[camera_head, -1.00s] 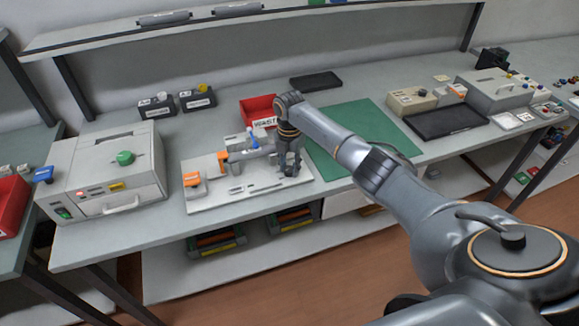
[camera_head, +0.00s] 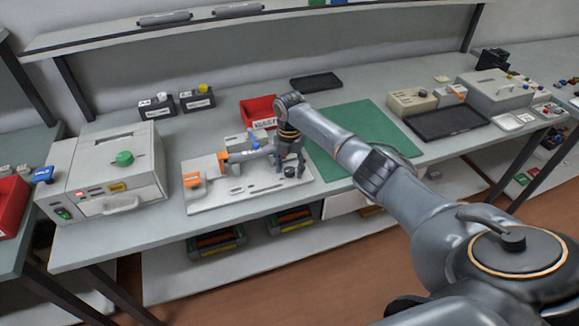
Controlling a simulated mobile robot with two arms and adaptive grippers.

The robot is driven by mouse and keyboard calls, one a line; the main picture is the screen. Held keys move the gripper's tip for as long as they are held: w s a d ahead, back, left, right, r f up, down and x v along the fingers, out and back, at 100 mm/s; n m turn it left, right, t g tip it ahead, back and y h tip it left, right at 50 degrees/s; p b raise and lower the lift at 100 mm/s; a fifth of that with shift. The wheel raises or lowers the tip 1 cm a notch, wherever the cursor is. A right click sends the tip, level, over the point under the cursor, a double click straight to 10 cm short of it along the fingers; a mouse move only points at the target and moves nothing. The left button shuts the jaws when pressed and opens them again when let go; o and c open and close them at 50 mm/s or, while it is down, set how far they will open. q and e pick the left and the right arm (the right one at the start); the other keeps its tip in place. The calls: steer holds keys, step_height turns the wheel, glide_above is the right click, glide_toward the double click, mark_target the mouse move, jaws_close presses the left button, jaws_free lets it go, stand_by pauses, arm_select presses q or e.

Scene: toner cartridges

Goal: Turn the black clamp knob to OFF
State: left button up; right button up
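The white fixture board (camera_head: 225,199) lies on the bench, with a grey cartridge (camera_head: 250,154) held between orange and blue parts. A small black knob (camera_head: 289,172) is at the board's right end; its pointer and any OFF marking are too small to read. My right gripper (camera_head: 290,166) points down just above and around the knob. Its dark fingers look spread apart, with nothing seen between them but the knob below. Contact with the knob cannot be made out. My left gripper is not in view.
A red bin (camera_head: 258,110) stands behind the board. A green mat (camera_head: 350,135) lies to the right. Small black boxes (camera_head: 197,103) sit behind. My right arm crosses above the mat.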

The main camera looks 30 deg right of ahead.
mark_target(290, 170)
steer(key=shift+r, duration=0.2)
step_height(290, 170, up, 12)
steer(key=shift+f, duration=0.15)
steer(key=shift+f, duration=0.1)
stand_by(0.7)
